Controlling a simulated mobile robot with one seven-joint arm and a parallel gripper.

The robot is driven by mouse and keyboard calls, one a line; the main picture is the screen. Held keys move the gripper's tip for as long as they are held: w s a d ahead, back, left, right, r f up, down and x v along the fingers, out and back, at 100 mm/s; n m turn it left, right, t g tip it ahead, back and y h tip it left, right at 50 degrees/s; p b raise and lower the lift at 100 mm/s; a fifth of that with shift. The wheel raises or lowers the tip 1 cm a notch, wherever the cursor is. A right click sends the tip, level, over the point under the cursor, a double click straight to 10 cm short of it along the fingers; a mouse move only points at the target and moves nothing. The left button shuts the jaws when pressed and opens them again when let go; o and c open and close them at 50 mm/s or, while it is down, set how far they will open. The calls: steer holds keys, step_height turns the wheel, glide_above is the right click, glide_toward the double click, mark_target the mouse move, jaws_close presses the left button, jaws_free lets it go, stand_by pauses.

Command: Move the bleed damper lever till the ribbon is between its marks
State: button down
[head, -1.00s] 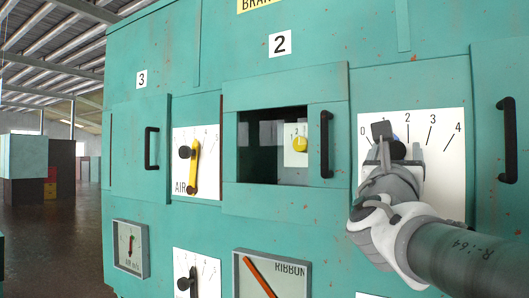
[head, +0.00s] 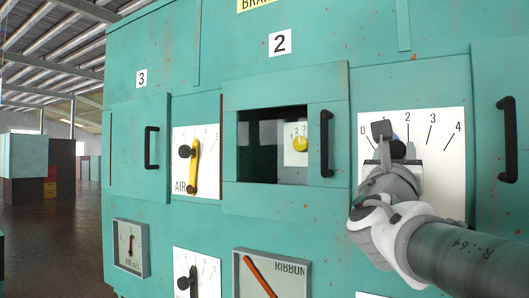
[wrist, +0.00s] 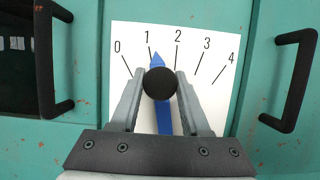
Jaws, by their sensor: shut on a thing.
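The lever (wrist: 164,118) my gripper holds is blue with a round black knob (wrist: 160,83), on a white plate (wrist: 215,45) marked 0 to 4. Its tip points just right of the 1 mark in the wrist view. My gripper (wrist: 160,76) is shut on the knob, one finger on each side; in the head view my gripper (head: 390,142) covers most of the lever. No lettering naming this lever is readable. The ribbon gauge (head: 304,288), marked RIBBON, is at the bottom of the head view. Its orange pointer (head: 262,278) slants down right; its lower part and any marks are out of view.
A black door handle (wrist: 297,80) stands right of the plate, another handle (wrist: 47,60) left of it. An open window (head: 262,143) shows a yellow knob (head: 300,144) inside. Left are a yellow AIR lever (head: 194,165) and an air gauge (head: 130,246). Open floor lies far left.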

steer(key=shift+f, duration=0.1)
stand_by(0.6)
steer(key=shift+s+d+f+m+h+b, duration=0.1)
steer(key=shift+s+d+m+h+b, duration=0.2)
steer(key=shift+m+b, duration=0.55)
steer(key=shift+s+d+r+m+g+h+b, duration=0.15)
steer(key=shift+d+r+m+g+h+b, duration=0.25)
steer(key=shift+b, duration=0.5)
steer(key=shift+f, duration=0.1)
steer(key=shift+c, duration=2)
jaws_free()
steer(key=shift+a+f, duration=0.1)
